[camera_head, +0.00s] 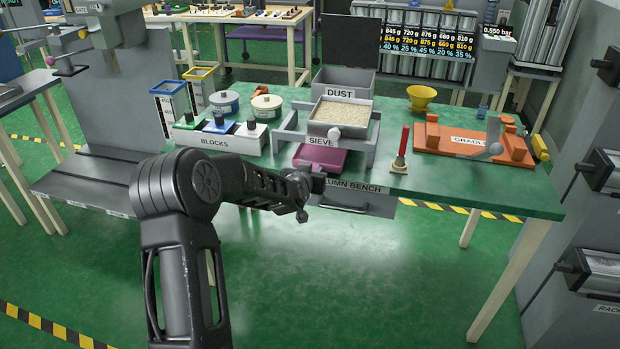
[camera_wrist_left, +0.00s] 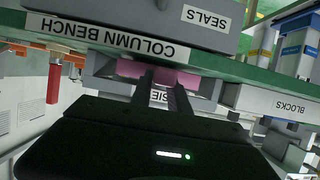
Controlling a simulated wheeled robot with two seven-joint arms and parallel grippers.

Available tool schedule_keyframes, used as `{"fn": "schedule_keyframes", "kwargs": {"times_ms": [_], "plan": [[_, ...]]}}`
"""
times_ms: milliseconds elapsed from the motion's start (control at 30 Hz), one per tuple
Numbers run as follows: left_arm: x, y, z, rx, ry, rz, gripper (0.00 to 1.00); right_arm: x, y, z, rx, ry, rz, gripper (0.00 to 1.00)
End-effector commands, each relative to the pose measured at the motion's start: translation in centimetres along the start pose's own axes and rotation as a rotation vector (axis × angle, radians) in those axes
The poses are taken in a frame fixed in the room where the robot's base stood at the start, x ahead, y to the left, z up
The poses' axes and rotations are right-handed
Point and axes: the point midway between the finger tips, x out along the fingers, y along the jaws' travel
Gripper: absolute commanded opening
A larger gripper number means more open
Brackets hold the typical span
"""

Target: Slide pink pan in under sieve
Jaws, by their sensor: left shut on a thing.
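The pink pan (camera_head: 323,160) lies on the green bench, low at the front of the sieve frame (camera_head: 362,150). Its rear part is hidden beneath the sieve and its front part sticks out toward the bench edge. The sieve tray holds pale grains (camera_head: 341,113). My left gripper (camera_head: 313,182) is at the bench's front edge, shut on the near side of the pan. In the left wrist view, which is turned upside down, my left gripper's fingers (camera_wrist_left: 163,88) meet the pink pan (camera_wrist_left: 180,79). My right gripper is not in view.
The blocks tray (camera_head: 214,140) stands left of the sieve. A red-handled tool (camera_head: 402,150) stands close on its right, then the orange cradle (camera_head: 445,140). A grey dust bin (camera_head: 345,83) is behind. A drawer (camera_head: 352,199) hangs under the front edge. Bare bench lies at the front right.

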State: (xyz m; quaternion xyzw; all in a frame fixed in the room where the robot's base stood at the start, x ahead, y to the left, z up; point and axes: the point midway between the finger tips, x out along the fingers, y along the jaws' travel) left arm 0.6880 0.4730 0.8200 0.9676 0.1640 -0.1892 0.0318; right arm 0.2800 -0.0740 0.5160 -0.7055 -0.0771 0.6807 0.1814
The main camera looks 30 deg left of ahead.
Motion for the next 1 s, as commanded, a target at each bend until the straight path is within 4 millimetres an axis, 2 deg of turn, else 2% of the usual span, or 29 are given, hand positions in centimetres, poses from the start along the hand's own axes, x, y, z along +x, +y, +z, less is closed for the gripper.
{"fn": "schedule_keyframes", "kwargs": {"times_ms": [600, 1000], "plan": [[4.8, 0.0, -2.0, 0.000, 0.002, 0.000, 0.00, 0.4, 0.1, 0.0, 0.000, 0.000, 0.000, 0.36], [5.6, 0.0, -2.3, 0.000, 0.001, 0.000, 0.00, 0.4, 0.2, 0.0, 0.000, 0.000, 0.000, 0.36]]}}
